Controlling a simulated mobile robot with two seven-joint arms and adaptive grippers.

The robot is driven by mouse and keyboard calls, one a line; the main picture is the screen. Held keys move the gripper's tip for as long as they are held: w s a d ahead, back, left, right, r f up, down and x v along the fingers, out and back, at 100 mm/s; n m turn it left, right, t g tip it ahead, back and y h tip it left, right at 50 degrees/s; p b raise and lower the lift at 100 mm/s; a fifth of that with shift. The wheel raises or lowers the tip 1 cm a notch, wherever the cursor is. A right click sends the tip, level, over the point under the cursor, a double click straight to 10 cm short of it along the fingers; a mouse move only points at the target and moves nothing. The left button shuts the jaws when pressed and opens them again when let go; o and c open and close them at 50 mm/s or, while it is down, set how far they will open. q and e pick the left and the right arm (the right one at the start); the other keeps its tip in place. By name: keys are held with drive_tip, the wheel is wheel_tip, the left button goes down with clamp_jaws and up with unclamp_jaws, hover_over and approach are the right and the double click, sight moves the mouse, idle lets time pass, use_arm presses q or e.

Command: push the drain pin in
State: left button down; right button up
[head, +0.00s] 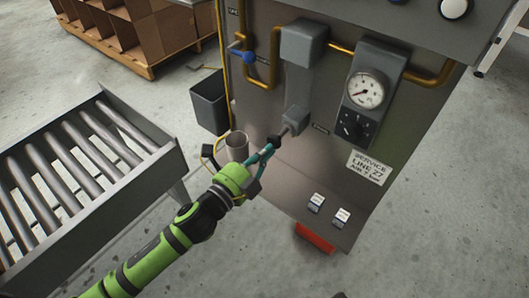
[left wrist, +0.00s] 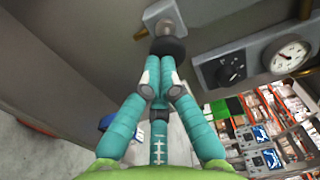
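The drain pin shows as a dark round knob (head: 275,141) on a short stem below the grey block (head: 295,121) on the panel. The knob also shows in the left wrist view (left wrist: 167,47), in front of a light grey fitting (left wrist: 161,16). My left gripper (head: 267,151) is at the knob's outer end. In the left wrist view its teal fingers (left wrist: 158,76) are drawn together, with the tips right at the knob. They seem to touch its end rather than wrap around it. My right gripper is not in view.
A gauge (head: 366,90) with a dark dial knob and brass pipes (head: 343,48) are on the panel. A blue-handled valve (head: 249,57) is at its upper left. A roller conveyor (head: 160,160) fills the left.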

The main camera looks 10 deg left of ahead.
use_arm(q)
drive_tip(key=x, duration=0.3)
drive_tip(key=shift+r+p, duration=0.1)
drive_tip(key=shift+p, duration=0.3)
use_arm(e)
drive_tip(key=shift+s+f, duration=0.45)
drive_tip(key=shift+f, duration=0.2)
use_arm(q)
drive_tip(key=shift+s+a, duration=0.1)
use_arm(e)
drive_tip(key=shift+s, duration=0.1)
